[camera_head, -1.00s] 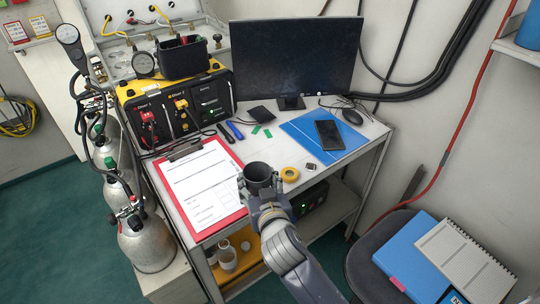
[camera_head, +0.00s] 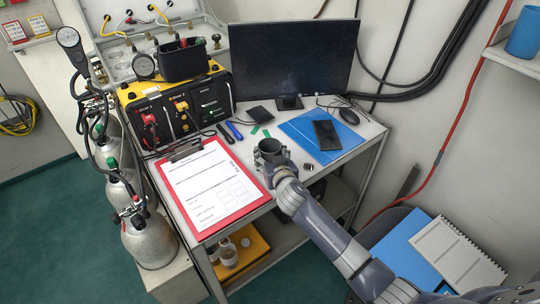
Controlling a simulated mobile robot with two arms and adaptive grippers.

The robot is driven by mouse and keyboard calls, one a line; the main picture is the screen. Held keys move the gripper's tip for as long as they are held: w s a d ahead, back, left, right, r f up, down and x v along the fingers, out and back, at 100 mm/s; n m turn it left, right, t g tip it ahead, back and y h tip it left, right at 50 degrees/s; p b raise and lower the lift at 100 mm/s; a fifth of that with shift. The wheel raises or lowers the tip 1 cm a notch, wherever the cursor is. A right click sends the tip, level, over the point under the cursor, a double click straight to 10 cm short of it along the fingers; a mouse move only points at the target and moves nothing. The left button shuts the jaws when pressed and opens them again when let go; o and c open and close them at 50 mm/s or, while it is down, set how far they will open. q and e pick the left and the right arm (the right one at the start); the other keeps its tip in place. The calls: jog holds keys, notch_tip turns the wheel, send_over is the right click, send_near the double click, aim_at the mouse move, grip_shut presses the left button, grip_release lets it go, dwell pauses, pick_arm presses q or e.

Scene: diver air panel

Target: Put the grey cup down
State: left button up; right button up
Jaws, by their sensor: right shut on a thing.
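The grey cup (camera_head: 270,147) is upright at the middle front of the desk, right of the red clipboard (camera_head: 241,205). My right gripper (camera_head: 272,163) is shut on the cup, its fingers around the cup's sides. My right arm comes in from the lower right. I cannot tell whether the cup's base touches the desk top, because the gripper hides it. My left gripper is not in view.
A blue folder (camera_head: 302,123) with a black phone (camera_head: 327,134) lies right of the cup, with a small dark item (camera_head: 308,167) in front. Pens (camera_head: 234,130) and green pieces lie behind. A monitor (camera_head: 290,60) and yellow-black air panel (camera_head: 190,105) stand at the back.

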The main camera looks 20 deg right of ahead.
jog(key=shift+f, duration=0.4)
jog(key=shift+f, duration=0.15)
jog(key=o, duration=1)
jog(key=shift+r, duration=0.3)
jog(key=shift+s, duration=0.3)
jog(key=v, duration=1.1)
jog(key=shift+s+a+b, duration=0.1)
jog(key=shift+s+b, duration=0.1)
jog(key=shift+b, duration=0.2)
